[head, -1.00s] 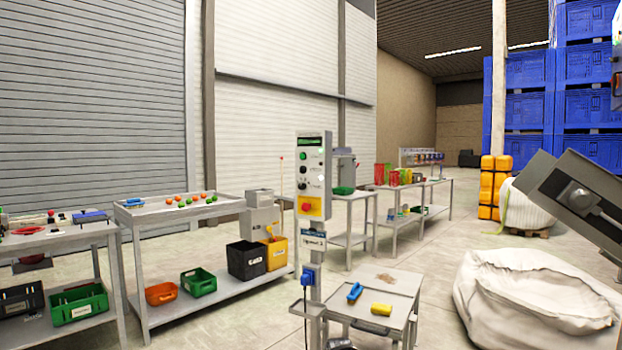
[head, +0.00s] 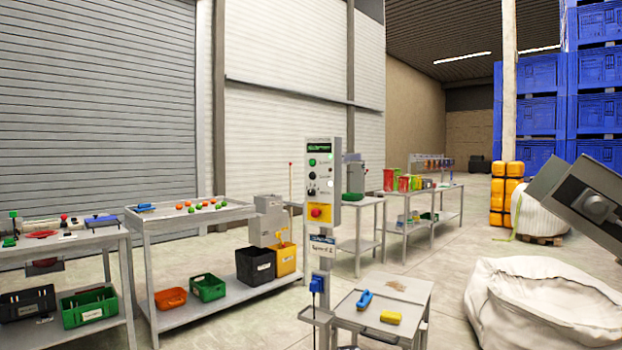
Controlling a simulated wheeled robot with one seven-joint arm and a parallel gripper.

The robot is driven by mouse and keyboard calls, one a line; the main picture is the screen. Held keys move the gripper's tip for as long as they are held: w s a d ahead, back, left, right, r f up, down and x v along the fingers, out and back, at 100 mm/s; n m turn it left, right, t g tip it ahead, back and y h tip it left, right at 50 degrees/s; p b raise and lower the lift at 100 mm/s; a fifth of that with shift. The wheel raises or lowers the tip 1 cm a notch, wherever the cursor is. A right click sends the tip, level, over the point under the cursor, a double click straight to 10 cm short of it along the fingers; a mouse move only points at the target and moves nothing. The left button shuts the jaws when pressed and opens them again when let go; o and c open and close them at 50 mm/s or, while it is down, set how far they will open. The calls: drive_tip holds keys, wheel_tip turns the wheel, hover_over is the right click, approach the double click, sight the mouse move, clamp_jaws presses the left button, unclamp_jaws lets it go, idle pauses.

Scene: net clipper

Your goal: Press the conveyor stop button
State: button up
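A grey control box (head: 321,182) stands on a post in the middle of the head view. It has a small green display at the top and a green button (head: 312,162) below it. Dark knobs sit beneath that. Near its bottom is a red button (head: 316,212) on a yellow plate. Which control is the conveyor stop button cannot be read from the labels. A dark grey part of my arm shows at the right edge. My gripper is not in view.
A small grey cart (head: 382,308) with a blue tool and a yellow block stands right of the post. A large white sack (head: 530,305) is at the lower right. Tables with bins line the left. Blue crates (head: 535,115) are stacked far right. Open floor lies between.

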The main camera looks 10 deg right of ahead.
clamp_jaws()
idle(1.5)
